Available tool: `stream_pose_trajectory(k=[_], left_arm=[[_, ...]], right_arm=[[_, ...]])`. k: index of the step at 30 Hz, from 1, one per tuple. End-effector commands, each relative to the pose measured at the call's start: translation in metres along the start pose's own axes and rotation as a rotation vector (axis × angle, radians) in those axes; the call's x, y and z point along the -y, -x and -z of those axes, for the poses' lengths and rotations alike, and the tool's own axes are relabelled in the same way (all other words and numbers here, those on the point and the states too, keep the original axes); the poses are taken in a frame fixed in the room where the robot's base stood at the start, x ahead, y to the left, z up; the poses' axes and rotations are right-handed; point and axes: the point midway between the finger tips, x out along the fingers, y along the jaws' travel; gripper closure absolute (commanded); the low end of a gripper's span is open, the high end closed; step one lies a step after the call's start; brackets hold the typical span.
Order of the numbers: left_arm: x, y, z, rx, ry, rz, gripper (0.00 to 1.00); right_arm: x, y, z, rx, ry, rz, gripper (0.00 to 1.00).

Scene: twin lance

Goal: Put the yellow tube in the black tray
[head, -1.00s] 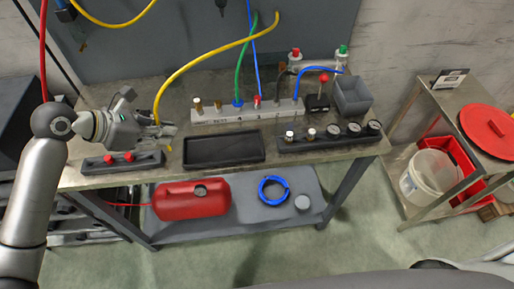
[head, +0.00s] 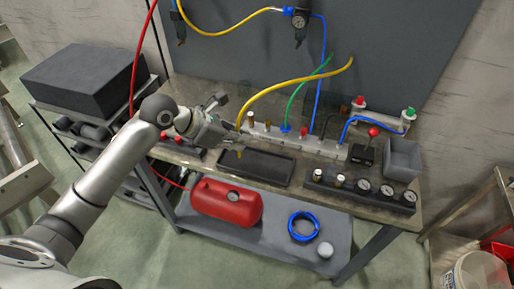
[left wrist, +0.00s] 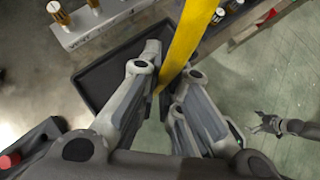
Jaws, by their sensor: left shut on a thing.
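The yellow tube (head: 290,83) arches from the back panel down to my left gripper (head: 238,138). In the left wrist view the yellow tube (left wrist: 187,45) runs between the fingers of my left gripper (left wrist: 158,88), which is shut on it near its lower end. A short yellow end shows below the fingers in the head view. The black tray (head: 283,178) lies flat on the bench, and the gripper is above its left part. The tray's rim (left wrist: 82,92) shows behind the fingers in the left wrist view. My right gripper (left wrist: 258,123) appears small and open at the right there.
A grey manifold block (head: 325,147) with green and blue tubes stands behind the tray. A dark gauge block (head: 350,193) is right of it, and a grey bin (head: 403,158) stands farther right. A red tank (head: 225,203) and blue coil (head: 303,226) rest on the lower shelf.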

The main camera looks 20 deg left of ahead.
Motion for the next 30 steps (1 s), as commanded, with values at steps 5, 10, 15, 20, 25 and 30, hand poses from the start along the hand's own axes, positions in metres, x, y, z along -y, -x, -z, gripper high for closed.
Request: stream_pose_trajectory(k=[5,10,15,20,25,30], left_arm=[[-0.014,-0.039,-0.003,-0.001,0.005,0.004,1.00],[-0.023,-0.070,0.002,-0.001,0.002,0.001,1.00],[-0.028,-0.083,0.004,0.002,0.000,0.001,1.00],[-0.030,-0.096,0.010,-0.003,0.001,0.002,1.00],[-0.030,-0.110,0.026,-0.002,0.001,0.000,1.00],[-0.030,-0.113,0.029,0.001,-0.001,0.000,1.00]], right_arm=[[-0.002,0.008,0.001,-0.001,0.002,-0.002,0.10],[-0.009,0.011,0.000,0.001,0.004,-0.011,0.10],[-0.013,0.011,0.000,0.002,0.003,-0.015,0.10],[-0.013,0.015,0.000,0.002,0.002,-0.016,0.10],[-0.013,0.022,0.000,0.002,0.002,-0.016,0.10],[-0.013,0.021,0.000,0.003,0.002,-0.015,0.10]])
